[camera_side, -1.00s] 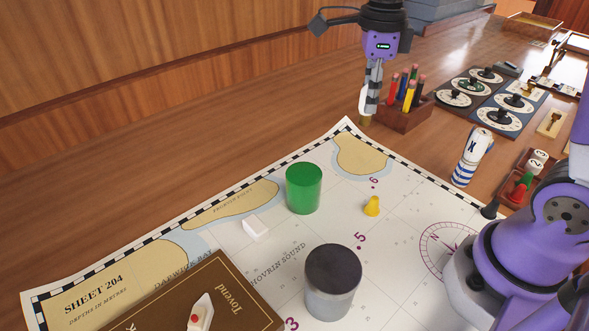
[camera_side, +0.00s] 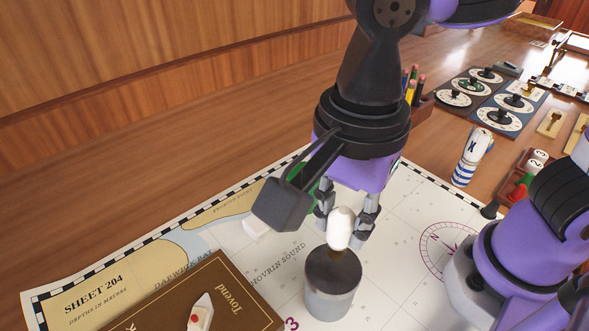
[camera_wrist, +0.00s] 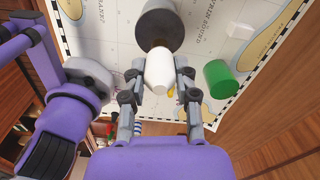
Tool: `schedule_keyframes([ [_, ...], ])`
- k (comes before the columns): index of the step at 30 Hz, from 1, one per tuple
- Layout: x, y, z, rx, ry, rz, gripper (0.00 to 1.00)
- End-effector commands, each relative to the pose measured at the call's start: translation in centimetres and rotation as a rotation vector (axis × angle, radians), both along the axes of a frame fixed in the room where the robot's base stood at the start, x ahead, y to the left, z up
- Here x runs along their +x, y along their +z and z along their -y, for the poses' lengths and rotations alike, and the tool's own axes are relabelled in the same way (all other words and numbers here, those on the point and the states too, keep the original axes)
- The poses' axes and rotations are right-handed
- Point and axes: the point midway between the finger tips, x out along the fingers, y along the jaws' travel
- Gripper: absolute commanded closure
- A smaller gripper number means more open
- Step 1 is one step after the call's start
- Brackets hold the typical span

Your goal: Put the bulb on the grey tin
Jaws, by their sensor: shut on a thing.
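The bulb (camera_side: 341,228) has a white glass and a brownish base. My gripper (camera_side: 346,222) is shut on it and holds it upright, base down, over the grey tin (camera_side: 331,290). In the side view the base overlaps the tin's dark top; I cannot tell whether it touches. In the wrist view the bulb (camera_wrist: 158,68) sits between my two fingers (camera_wrist: 159,84), and the tin (camera_wrist: 159,27) shows just beyond it.
A green cylinder (camera_wrist: 220,78) stands close by on the chart (camera_side: 395,265), mostly hidden behind my gripper in the side view.

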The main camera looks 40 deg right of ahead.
Motion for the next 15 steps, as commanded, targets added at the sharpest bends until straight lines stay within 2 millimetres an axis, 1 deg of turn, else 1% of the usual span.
schedule_keyframes([
  [3,0.0,-2.0,0.1,-0.005,-0.001,-0.004,0.89],
  [6,0.0,-3.1,0.1,-0.003,-0.002,-0.002,0.89],
  [15,0.0,-3.3,0.0,0.000,-0.002,-0.001,0.89],
])
